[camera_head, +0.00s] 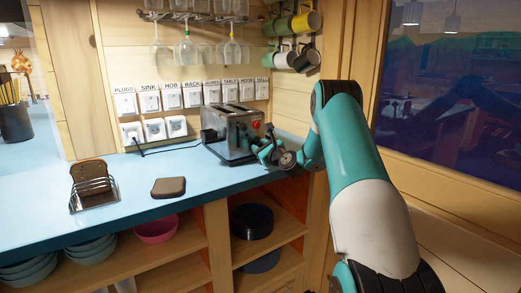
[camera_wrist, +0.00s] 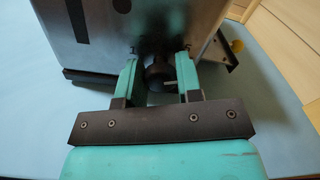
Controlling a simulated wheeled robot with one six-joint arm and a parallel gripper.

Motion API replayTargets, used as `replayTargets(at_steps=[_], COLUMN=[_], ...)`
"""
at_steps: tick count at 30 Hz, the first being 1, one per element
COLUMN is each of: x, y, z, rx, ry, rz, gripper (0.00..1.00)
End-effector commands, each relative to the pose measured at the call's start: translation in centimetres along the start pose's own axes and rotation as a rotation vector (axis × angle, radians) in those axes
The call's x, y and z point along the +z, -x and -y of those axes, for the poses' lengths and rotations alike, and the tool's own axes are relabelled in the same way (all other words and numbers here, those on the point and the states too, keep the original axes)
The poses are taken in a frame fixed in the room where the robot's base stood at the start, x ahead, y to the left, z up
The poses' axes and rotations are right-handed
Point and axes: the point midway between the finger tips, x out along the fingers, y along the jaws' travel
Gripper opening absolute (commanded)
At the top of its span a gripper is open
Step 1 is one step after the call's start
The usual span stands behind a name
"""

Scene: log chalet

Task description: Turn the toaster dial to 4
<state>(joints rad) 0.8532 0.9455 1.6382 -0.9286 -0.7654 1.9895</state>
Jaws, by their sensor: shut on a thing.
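The toaster (camera_head: 234,134) is a silver metal box with two top slots, standing at the right end of the blue counter. A red round spot shows on its near side. In the wrist view its metal face (camera_wrist: 95,30) fills the top. The dark dial (camera_wrist: 156,72) sits low on that face, between the fingers of my gripper (camera_wrist: 158,78). The gripper is shut on the dial, one teal finger on each side. In the head view my gripper (camera_head: 268,150) is at the toaster's right end and hides the dial. The dial's numbers are mostly covered or too small to read.
A toast rack with bread (camera_head: 92,190) and a brown slice (camera_head: 168,187) lie on the counter to the left. Labelled switches and sockets (camera_head: 173,97) line the wall behind. Glasses and mugs (camera_head: 300,55) hang above.

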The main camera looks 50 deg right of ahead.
Motion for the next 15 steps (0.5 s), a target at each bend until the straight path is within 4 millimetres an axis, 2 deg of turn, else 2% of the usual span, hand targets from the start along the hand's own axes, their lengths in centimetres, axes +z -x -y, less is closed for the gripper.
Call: replayTargets(at_steps=[15], x=[-0.37], y=[0.02], z=[-0.42], rx=[0.002], ry=[0.468], rz=[0.000], gripper=[0.09])
